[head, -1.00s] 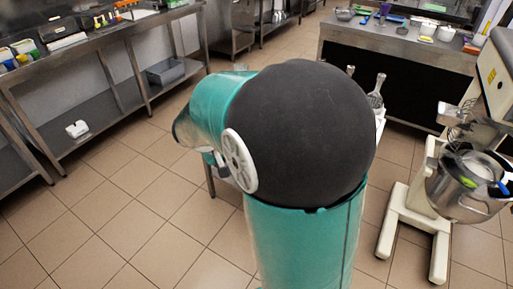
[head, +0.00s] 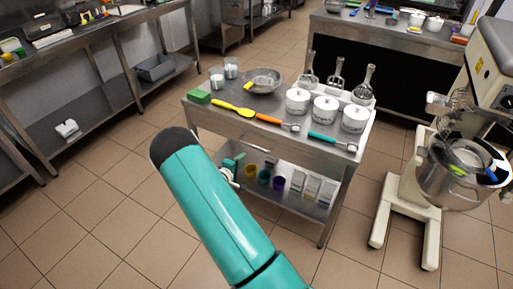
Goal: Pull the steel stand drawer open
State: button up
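The steel stand (head: 334,173) stands in the middle of the head view, with a top, a drawer under it and a lower shelf. The drawer front (head: 290,157) looks flush with the stand, and a pale bar handle (head: 258,147) runs along it. My teal arm crosses the foreground and covers the left part of the stand's front. A small grey and teal part that seems to be my gripper (head: 229,172) shows just past the arm, below and left of the handle. Its fingers are not clear, and I cannot tell whether it touches anything.
On the stand lie a steel bowl (head: 263,80), white lidded pots (head: 326,108), whisks, a yellow spoon (head: 233,108) and a green block (head: 199,96). A mixer (head: 440,170) stands at right, a long bench (head: 60,50) at left. Floor at front left is clear.

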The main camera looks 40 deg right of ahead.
aim_at(256, 146)
jog(key=x, duration=1.4)
jog(key=shift+w+a+f, duration=0.1)
jog(key=shift+a, duration=0.05)
jog(key=shift+c, duration=0.5)
grip_shut()
